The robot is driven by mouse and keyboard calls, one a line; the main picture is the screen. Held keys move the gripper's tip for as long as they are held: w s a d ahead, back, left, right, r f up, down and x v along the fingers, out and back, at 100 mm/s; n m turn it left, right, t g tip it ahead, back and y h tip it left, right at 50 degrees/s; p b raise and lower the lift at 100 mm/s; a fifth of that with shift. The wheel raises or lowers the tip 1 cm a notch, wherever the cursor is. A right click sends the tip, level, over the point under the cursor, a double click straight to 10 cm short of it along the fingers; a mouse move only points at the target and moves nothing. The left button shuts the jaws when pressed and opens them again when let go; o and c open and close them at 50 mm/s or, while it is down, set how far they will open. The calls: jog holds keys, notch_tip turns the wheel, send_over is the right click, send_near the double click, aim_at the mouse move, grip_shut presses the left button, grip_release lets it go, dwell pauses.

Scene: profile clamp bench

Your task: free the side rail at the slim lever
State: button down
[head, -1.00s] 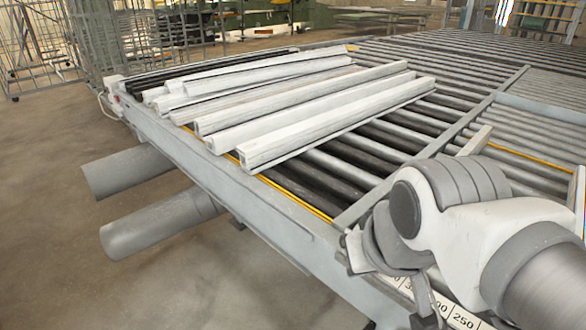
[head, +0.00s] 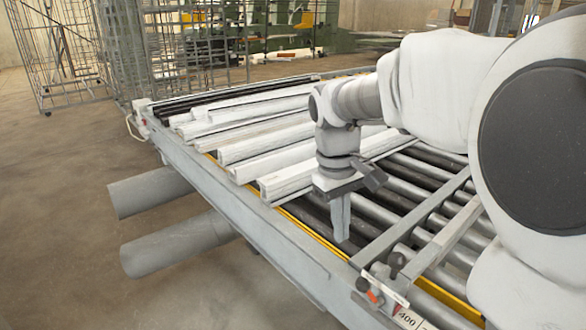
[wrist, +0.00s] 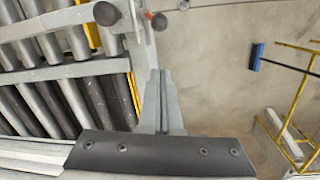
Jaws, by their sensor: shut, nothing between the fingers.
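My gripper (head: 341,238) points down over the rollers, just in front of the nearest white profile. Its fingers are together and empty; they also show in the wrist view (wrist: 160,74). A grey side rail (head: 425,230) lies across the rollers to the right of my gripper. At its near end, by the table edge, are small clamp parts: a dark knob (head: 397,262) and a red-orange piece (head: 375,296). The wrist view shows a dark knob (wrist: 106,13) and a red piece (wrist: 158,21) ahead of the fingers. I cannot tell which part is the slim lever.
Several white profiles (head: 290,178) lie on the roller table left of and behind my gripper. A scale strip (head: 408,320) runs along the front edge. Two grey tubes (head: 165,245) stick out below. A blue broom head (wrist: 256,56) and yellow frame (wrist: 290,120) stand on the floor.

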aim_at(370, 294)
jog(key=shift+w+a+f+g, duration=0.1)
jog(key=shift+w+f+g, duration=0.1)
jog(key=shift+w, duration=0.25)
jog(key=shift+w+a+f+g, duration=0.1)
jog(key=shift+w+f, duration=0.1)
jog(key=shift+w, duration=0.25)
jog(key=shift+d, duration=0.1)
jog(key=s+d+f, duration=0.2)
jog(key=s+f, duration=0.2)
jog(key=f, duration=0.4)
jog(key=shift+d+p, duration=0.3)
jog(key=shift+d, duration=0.05)
jog(key=shift+s, duration=0.1)
jog(key=shift+s+d, duration=0.1)
